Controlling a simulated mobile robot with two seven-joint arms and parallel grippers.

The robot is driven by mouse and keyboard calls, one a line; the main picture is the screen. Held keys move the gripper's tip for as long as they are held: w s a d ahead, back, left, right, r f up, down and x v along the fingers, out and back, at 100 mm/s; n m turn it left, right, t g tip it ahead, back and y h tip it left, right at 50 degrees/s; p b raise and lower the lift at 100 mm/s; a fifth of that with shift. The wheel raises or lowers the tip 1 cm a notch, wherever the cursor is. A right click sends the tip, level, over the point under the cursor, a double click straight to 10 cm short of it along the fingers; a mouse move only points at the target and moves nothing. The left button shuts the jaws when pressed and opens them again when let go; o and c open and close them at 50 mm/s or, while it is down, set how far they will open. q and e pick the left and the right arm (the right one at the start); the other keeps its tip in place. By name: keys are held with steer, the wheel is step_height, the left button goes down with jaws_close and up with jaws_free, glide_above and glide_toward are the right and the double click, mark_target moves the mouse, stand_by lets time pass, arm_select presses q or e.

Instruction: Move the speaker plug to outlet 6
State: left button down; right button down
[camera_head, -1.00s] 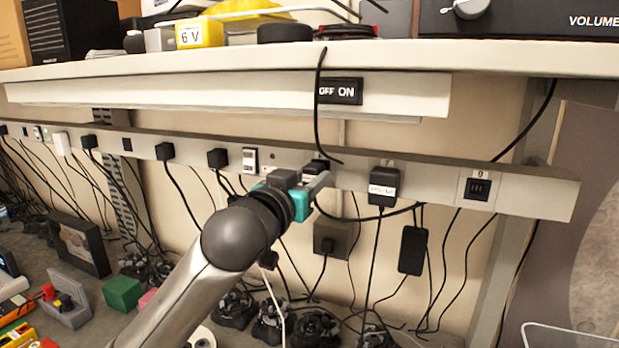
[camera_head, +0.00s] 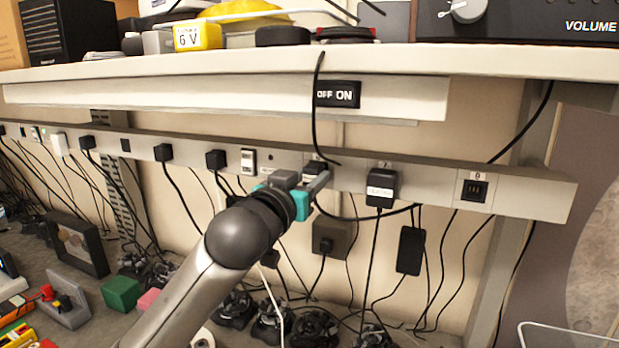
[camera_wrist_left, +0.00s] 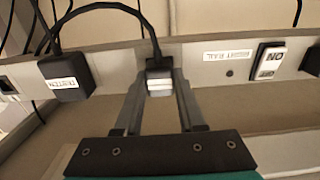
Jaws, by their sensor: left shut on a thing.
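My left gripper (camera_head: 318,180) is at the front of the long power strip (camera_head: 430,188). In the left wrist view its two fingers (camera_wrist_left: 158,100) are shut on a small black plug (camera_wrist_left: 158,68) with a pale label, too small to read. That plug also shows behind the fingertips in the head view (camera_head: 314,167), at the strip's face. I cannot tell whether it is fully seated. Its black cord arcs off towards the neighbouring labelled black plug (camera_head: 381,188). The outlet number at the held plug is not readable. My right gripper is not in view.
An outlet with a dark face (camera_head: 475,190) is at the strip's right end. A white rocker switch (camera_head: 248,161) and more black plugs (camera_head: 216,160) lie to the left. Loose cords and a black adapter (camera_head: 410,250) hang below. A shelf (camera_head: 500,62) overhangs the strip.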

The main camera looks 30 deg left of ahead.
arm_select(q)
steer(key=shift+w+p, duration=0.25)
steer(key=shift+p, duration=0.4)
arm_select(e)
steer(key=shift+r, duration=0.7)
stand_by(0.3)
arm_select(q)
steer(key=shift+c, duration=2.1)
jaws_free()
steer(key=shift+w, duration=0.1)
steer(key=shift+f, duration=0.1)
